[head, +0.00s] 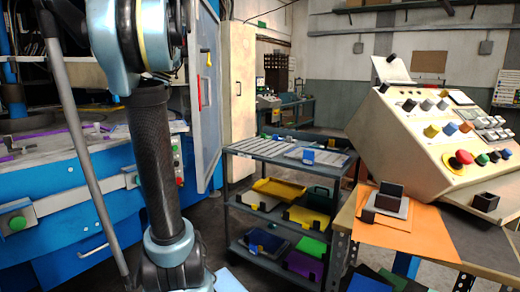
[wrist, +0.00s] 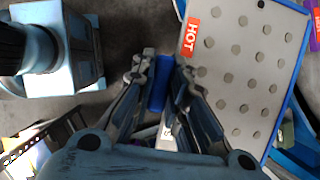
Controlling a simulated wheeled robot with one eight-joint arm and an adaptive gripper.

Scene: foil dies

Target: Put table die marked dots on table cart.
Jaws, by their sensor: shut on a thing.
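The die marked dots (wrist: 245,70) is a pale plate with rows of grey dots, a blue edge and a red HOT label, large at the right of the wrist view. My gripper (wrist: 159,85) is shut on a blue grip piece beside its label end; the fingers hide where piece and plate join. In the head view my arm hangs down at the left and my gripper is out of frame. The cart (head: 290,150) stands right of my arm, with a slatted top and lower shelves.
On the cart's top lies a pale plate with a blue block (head: 308,157). Yellow, green and purple pieces fill its lower shelves. A bench with an orange mat (head: 385,228) and control console (head: 440,130) stands right. A blue machine (head: 70,210) is at the left.

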